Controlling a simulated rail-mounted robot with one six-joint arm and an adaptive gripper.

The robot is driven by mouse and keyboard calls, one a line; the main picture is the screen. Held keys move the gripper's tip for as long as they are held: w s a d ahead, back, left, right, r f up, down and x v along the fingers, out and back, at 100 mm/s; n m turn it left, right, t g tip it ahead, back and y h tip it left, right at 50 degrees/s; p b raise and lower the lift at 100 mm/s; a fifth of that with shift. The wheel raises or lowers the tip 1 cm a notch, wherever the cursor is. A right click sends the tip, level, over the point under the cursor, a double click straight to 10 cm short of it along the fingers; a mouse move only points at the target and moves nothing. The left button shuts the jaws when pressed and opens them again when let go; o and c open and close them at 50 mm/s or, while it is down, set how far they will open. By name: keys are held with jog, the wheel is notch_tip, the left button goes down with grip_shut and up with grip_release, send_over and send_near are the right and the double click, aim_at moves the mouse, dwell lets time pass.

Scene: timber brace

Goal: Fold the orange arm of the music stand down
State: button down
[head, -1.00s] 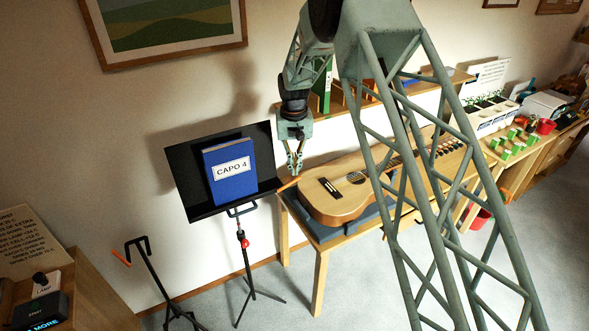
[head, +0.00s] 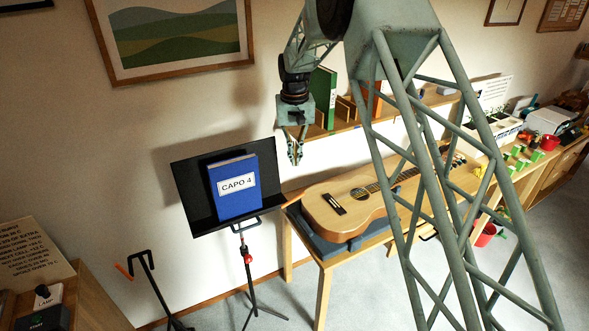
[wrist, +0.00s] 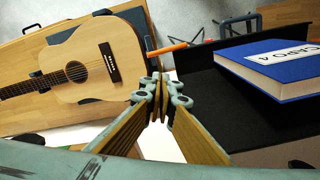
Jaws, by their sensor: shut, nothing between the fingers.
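The music stand (head: 190,199) has a black tilted desk holding a blue book (head: 234,186) labelled CAPO 4. In the wrist view the orange arm (wrist: 166,48) sticks out beside the near edge of the black desk (wrist: 205,95), just beyond my fingertips. My gripper (head: 296,158) points down, right of the desk and above the guitar table's left end. It is shut and empty; the fingertips (wrist: 157,84) also show in the wrist view, apart from the orange arm.
A guitar (head: 340,208) lies on a wooden table (head: 321,283) to the right. A shelf (head: 345,118) with folders is behind my gripper.

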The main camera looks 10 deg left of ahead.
jog(key=shift+r, duration=1.15)
jog(key=shift+d, duration=0.1)
jog(key=s+d+r+b, duration=0.4)
jog(key=s+d+r, duration=0.5)
jog(key=d+r, duration=0.4)
jog(key=s+d+r+m+t+b, duration=0.1)
jog(key=s+d+r+b, duration=0.1)
jog(key=s+d+r, duration=0.35)
jog(key=s+d+r+m+t+b, duration=0.1)
jog(key=s+d+r, duration=0.1)
jog(key=s+d, duration=0.55)
jog(key=s+d+b, duration=0.2)
jog(key=s+d, duration=0.2)
jog(key=s, duration=0.6)
jog(key=s+d+b, duration=0.2)
jog(key=s+d, duration=0.3)
jog(key=s, duration=0.6)
jog(key=s+d+f+b, duration=0.1)
jog(key=s+f, duration=0.3)
jog(key=s, duration=0.5)
jog(key=s+d+f+m+t+b, duration=0.1)
jog(key=s+d+f+b, duration=0.1)
jog(key=s, duration=0.8)
notch_tip(320, 180, down, 3)
jog(key=shift+d+r+m, duration=0.2)
jog(key=shift+d+m, duration=0.1)
jog(key=shift+d, duration=0.5)
